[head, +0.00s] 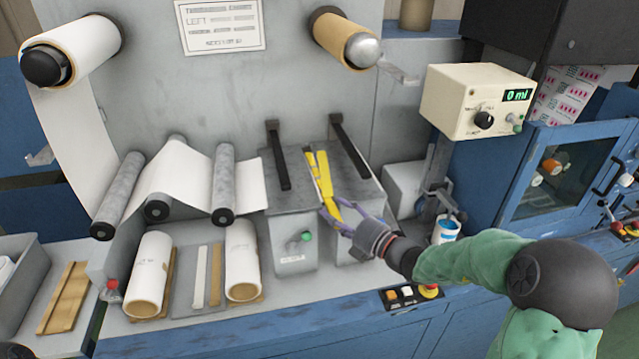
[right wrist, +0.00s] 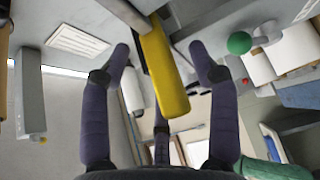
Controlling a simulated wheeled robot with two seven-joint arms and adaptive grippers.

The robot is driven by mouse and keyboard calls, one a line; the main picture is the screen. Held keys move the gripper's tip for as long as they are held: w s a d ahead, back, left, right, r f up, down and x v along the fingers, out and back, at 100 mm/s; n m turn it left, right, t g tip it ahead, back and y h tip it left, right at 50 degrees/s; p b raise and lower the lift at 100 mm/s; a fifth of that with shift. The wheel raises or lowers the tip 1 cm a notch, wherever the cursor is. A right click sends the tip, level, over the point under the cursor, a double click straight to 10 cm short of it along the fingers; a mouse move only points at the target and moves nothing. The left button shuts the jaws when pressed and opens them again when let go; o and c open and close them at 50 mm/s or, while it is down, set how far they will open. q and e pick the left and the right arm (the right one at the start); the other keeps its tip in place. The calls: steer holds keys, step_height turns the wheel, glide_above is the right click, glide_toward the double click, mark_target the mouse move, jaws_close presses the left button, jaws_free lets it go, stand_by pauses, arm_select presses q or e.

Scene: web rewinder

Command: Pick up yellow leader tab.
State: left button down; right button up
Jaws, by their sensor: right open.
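The yellow leader tab (head: 323,184) is a long narrow strip at the grey splice box, in the gap between its two top halves, with its lower end toward me. In the right wrist view the yellow tab (right wrist: 164,70) runs between the fingers of my right gripper (right wrist: 160,55), with space on both sides of it. My right gripper (head: 338,218) has purple fingers, is open, and is at the tab's lower end in the head view. I cannot tell whether a finger touches the tab. My left gripper is not in view.
The grey box (head: 290,233) has a green knob (head: 306,236) on its front and two black bars (head: 278,155) above. A white-and-blue cup (head: 446,229) stands right of my gripper. A button panel (head: 412,296) is at the front edge.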

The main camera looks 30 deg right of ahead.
steer(key=shift+c, duration=0.3)
jaws_close()
steer(key=shift+r, duration=0.15)
